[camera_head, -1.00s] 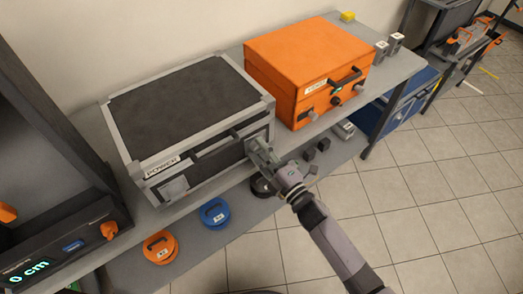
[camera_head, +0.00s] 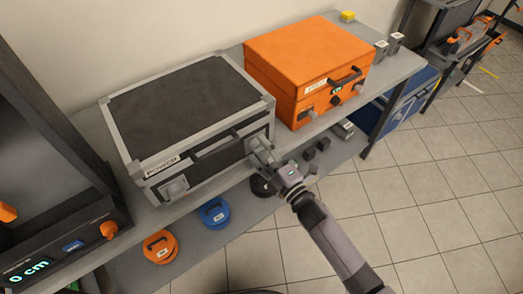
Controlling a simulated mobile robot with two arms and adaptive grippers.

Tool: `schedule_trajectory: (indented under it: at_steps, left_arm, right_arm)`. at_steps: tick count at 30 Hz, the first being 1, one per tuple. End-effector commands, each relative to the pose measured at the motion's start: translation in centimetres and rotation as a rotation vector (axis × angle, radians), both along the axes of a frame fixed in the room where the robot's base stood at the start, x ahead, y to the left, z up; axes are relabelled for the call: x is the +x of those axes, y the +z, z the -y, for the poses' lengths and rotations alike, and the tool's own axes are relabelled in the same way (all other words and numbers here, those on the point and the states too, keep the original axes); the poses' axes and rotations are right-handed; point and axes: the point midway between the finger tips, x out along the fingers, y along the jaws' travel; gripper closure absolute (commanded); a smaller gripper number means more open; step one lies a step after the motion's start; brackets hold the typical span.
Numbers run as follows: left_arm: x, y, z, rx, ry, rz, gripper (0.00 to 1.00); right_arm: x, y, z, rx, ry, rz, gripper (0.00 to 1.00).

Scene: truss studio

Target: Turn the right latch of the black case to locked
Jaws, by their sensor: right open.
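The black case (camera_head: 185,106) with grey metal edges stands closed on the shelf, its front facing me. Its label reads POWER and a dark handle (camera_head: 216,146) is on its front. The left latch (camera_head: 174,188) shows as a grey plate with a knob. My right gripper (camera_head: 257,150) is open at the right end of the case's front, where the right latch would be. The fingers cover that latch, so its position and any contact are hidden. My left gripper is not in view.
An orange case (camera_head: 305,65) stands close by on the right of the black case. Blue (camera_head: 215,212) and orange (camera_head: 160,246) round weights lie on the lower shelf. A device with a display (camera_head: 60,250) is at the left.

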Motion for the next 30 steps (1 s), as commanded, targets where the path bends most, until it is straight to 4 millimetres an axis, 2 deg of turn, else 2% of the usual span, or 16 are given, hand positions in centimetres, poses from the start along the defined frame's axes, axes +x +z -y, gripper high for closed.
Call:
schedule_trajectory:
  at_steps: [7, 21, 30]
  left_arm:
    - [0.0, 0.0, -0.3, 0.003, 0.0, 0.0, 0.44]
    - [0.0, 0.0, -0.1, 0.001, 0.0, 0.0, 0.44]
    - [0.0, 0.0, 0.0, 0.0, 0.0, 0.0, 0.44]
  right_arm:
    - [-1.1, -0.2, 0.8, -0.001, 0.0, -0.001, 0.43]
    - [-8.5, -0.9, 6.1, 0.0, 0.0, -0.002, 0.43]
    - [-9.7, -0.9, 7.1, 0.0, 0.0, 0.001, 0.43]
